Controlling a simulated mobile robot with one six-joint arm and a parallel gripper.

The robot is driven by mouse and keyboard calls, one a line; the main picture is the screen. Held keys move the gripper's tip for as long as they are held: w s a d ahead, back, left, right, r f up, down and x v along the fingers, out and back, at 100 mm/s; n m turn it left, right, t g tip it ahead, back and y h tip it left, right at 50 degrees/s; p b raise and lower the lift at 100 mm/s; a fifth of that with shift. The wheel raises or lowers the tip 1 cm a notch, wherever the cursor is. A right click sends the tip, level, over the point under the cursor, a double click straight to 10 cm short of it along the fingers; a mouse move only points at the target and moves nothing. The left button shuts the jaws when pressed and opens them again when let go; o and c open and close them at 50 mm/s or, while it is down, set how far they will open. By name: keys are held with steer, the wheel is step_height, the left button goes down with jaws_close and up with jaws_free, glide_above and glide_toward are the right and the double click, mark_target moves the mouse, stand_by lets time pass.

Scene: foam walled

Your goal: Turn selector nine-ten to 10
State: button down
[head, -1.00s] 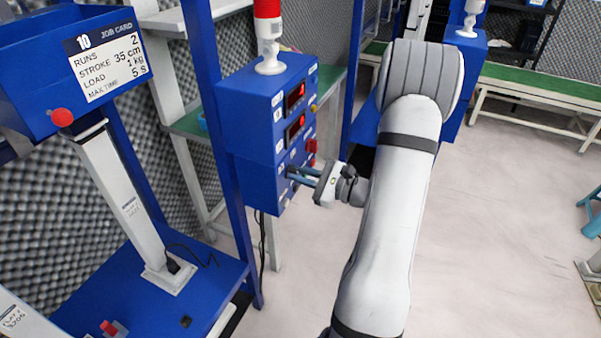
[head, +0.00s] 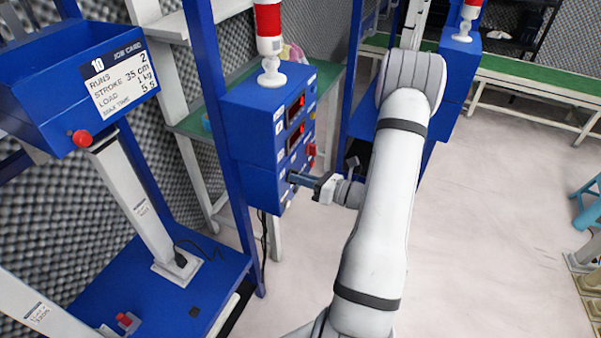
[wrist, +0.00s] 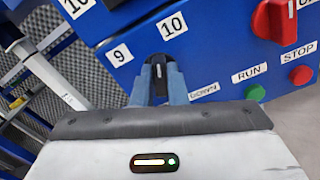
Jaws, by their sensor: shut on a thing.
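The nine-ten selector (wrist: 158,66) is a small black knob on the blue control box (head: 254,125). In the wrist view the label 9 (wrist: 120,55) is to its left and the label 10 (wrist: 172,25) is above it, slightly right. My gripper (wrist: 159,82) is shut on the selector, one blue-grey finger on each side. The knob's visible part stands roughly upright in the wrist view, with a small pale mark; its exact pointing is hard to tell. In the head view my gripper (head: 294,178) reaches the box's lower face and hides the selector.
A large red knob (wrist: 275,20), a green RUN button (wrist: 255,93) and a red STOP button (wrist: 301,75) are to the right in the wrist view. A blue post (head: 232,150) stands left of the box. A job card (head: 118,75) reads 10. Open floor lies right.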

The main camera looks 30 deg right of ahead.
steer(key=shift+m+p, duration=0.4)
steer(key=shift+m, duration=0.2)
steer(key=c, duration=1.4)
jaws_free()
steer(key=shift+c, duration=0.2)
steer(key=v, duration=0.8)
steer(key=shift+b, duration=0.45)
steer(key=shift+w, duration=0.1)
